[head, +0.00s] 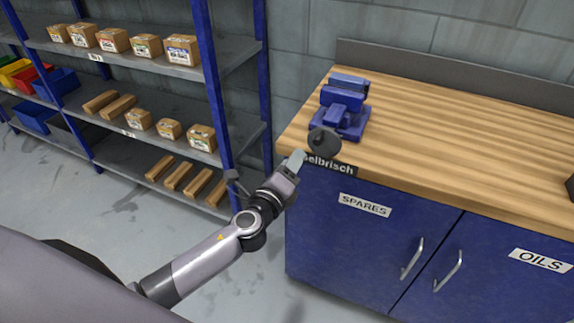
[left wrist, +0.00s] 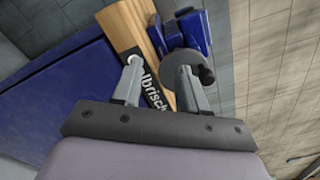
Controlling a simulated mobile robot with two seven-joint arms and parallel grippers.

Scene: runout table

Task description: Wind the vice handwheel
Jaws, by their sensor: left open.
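The blue vice (head: 343,104) stands on the left end of the wooden workbench (head: 440,135). Its dark grey round handwheel (head: 323,142) faces the bench's front edge. My left gripper (head: 297,160) is at that edge, just left of and slightly below the wheel in the head view. In the left wrist view the gripper (left wrist: 159,67) is open, with its fingers apart. There the right finger overlaps the handwheel (left wrist: 187,60), and a dark knob (left wrist: 207,74) shows on the wheel's right side. I cannot tell whether the finger touches the wheel. My right gripper is not in view.
Blue cabinet doors labelled SPARES (head: 364,205) and OILS (head: 541,260) are below the benchtop. A metal shelf with boxes (head: 182,50) and wooden blocks (head: 172,178) stands at the left. The benchtop right of the vice is mostly clear.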

